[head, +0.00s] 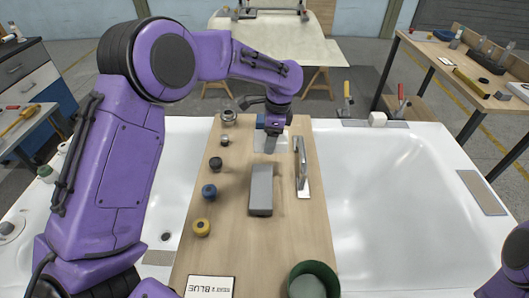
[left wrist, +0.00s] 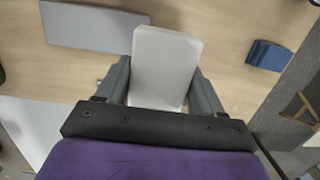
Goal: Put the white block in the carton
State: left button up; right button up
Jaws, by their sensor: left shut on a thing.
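A white block (left wrist: 166,62) stands between the two fingers of my left gripper (left wrist: 162,82) in the left wrist view. The left gripper is shut on it, with one finger along each side. In the head view my left gripper (head: 272,140) is over the far part of the wooden board (head: 240,250), and much of the block is hidden there by the gripper. Another small white block (head: 377,119) sits on the far rim of the right tub. I cannot make out a carton in either view. My right gripper is out of view.
A grey block (head: 261,188) and a steel-handled trowel (head: 302,170) lie near the gripper. Several small knobs, such as the yellow one (head: 201,227), line the board's left. A green tub (head: 313,272) stands at the near end.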

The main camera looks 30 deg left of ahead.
pick_arm(q)
send_over(259, 157)
jog(key=f, duration=0.4)
jog(key=d+f, duration=0.1)
jog(key=f, duration=0.1)
jog(key=shift+w+p, duration=0.15)
jog(key=shift+p, duration=0.15)
jog(key=shift+a+f, duration=0.15)
jog(key=shift+f, duration=0.15)
notch_tip(259, 157, down, 3)
jog(key=shift+a+r+p, duration=0.1)
jog(key=shift+a+p, duration=0.05)
jog(key=shift+p, duration=0.55)
jog(key=shift+f, duration=0.25)
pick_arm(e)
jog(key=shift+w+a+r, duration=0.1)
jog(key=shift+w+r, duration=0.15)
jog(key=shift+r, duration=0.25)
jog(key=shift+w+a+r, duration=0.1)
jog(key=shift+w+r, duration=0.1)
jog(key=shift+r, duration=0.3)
pick_arm(q)
jog(key=o, duration=1)
jog(key=shift+f, duration=0.1)
